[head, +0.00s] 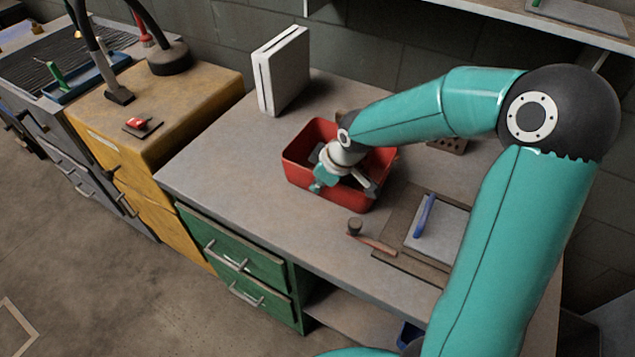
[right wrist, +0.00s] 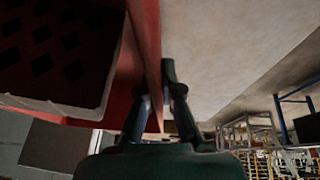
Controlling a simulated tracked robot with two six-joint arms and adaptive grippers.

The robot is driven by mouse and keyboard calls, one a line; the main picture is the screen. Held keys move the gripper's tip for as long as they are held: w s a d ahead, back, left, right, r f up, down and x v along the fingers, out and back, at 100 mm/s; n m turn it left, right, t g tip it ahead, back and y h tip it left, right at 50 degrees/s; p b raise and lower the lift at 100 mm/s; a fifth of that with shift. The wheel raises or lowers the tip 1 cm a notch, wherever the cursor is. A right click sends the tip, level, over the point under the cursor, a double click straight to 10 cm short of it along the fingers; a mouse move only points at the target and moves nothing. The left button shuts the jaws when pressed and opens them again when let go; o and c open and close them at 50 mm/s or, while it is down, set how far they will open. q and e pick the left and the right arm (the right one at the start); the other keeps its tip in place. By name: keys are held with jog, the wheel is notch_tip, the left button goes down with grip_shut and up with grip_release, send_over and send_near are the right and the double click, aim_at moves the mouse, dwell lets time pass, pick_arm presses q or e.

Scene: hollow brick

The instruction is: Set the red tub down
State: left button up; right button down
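The red tub (head: 376,198) is at the middle of the grey workbench, and whether its base touches the top is hard to tell. My right arm reaches over it from the right. My right gripper (head: 352,179) is at the tub, partly hidden by its own wrist. In the right wrist view the tub's red wall (right wrist: 146,35) runs between the two fingers of the gripper (right wrist: 160,98), which look closed on it. A dark piece with diamond-shaped holes (right wrist: 60,50) shows beside the wall in that view. My left gripper is not in view.
The workbench (head: 225,165) has clear room left of the tub. A white upright block (head: 283,70) stands behind. A yellow cabinet (head: 165,105) stands left.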

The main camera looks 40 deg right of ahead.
jog(key=c, duration=1.3)
grip_release()
